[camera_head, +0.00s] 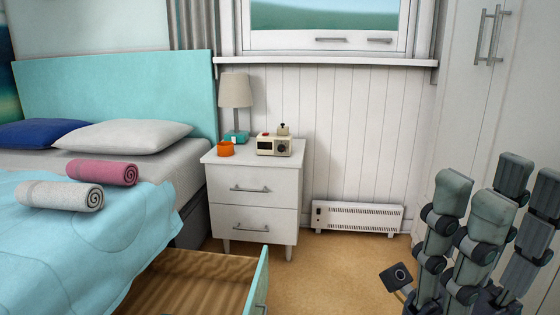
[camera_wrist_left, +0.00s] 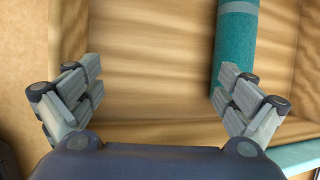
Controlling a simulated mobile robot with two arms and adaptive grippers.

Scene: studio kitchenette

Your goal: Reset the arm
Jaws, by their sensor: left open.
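My left gripper (camera_wrist_left: 158,82) is open in the left wrist view, with its two finger pairs wide apart and nothing between the tips. It is over the wooden inside of a drawer (camera_wrist_left: 150,40). A teal roll (camera_wrist_left: 236,40) with a paler band lies in the drawer, beside the right-hand fingertips, which cover part of it. The left gripper is not seen in the head view. My right gripper (camera_head: 500,190) stands at the lower right of the head view, fingers pointing up, its finger pairs apart and empty.
The open drawer (camera_head: 200,278) extends below the bed, its teal front (camera_head: 262,285) at the right. Pink (camera_head: 102,172) and grey (camera_head: 60,195) rolled towels lie on the bed. A white nightstand (camera_head: 253,200) and a low heater (camera_head: 358,217) stand behind. Floor between them is clear.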

